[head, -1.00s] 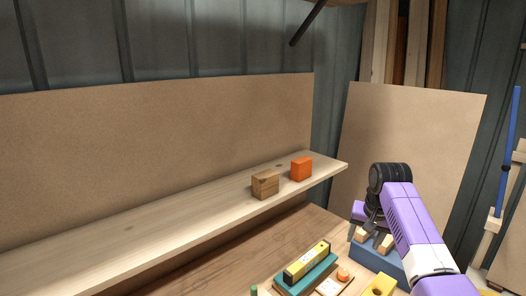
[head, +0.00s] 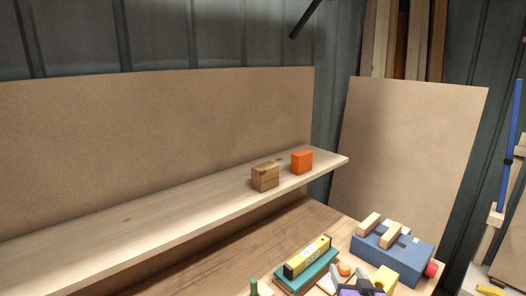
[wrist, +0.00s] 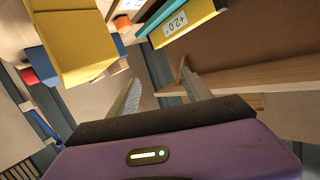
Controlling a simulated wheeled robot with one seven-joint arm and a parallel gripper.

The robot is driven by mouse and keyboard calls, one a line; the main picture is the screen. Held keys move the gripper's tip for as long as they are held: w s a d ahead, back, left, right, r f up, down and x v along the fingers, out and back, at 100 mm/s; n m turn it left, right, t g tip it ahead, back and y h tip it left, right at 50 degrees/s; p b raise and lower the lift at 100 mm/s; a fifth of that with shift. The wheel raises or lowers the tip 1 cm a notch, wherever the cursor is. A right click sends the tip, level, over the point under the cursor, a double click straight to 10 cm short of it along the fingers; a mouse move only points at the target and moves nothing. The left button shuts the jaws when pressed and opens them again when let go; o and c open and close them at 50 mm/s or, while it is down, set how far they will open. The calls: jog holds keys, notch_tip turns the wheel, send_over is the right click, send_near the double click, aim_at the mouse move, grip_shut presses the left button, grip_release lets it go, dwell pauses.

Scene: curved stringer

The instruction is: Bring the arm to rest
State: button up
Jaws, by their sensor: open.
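My gripper (head: 355,279) is at the bottom edge of the head view, only its grey and purple end in sight. In the wrist view its two grey fingers (wrist: 160,88) stand apart with nothing between them. The rest of my arm is out of the head view. A yellow block (head: 384,279) is just right of the gripper in the head view; whether they touch I cannot tell. It appears that a yellow block (wrist: 75,50) also fills the upper left of the wrist view.
A yellow level (head: 308,258) lies on a teal block (head: 318,276) left of the gripper. A blue box (head: 395,254) with wooden pieces stands behind, a red round part at its right. The shelf (head: 190,207) holds a wooden block (head: 265,178) and an orange block (head: 301,162).

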jog(key=s+a+f+n+b, duration=0.1)
jog(key=s+f+b, duration=0.1)
jog(key=s, duration=2.4)
jog(key=s+a+f+n+b, duration=0.1)
jog(key=s+b, duration=0.3)
jog(key=s, duration=2.2)
jog(key=shift+a+f+b, duration=0.4)
jog(key=shift+f, duration=0.2)
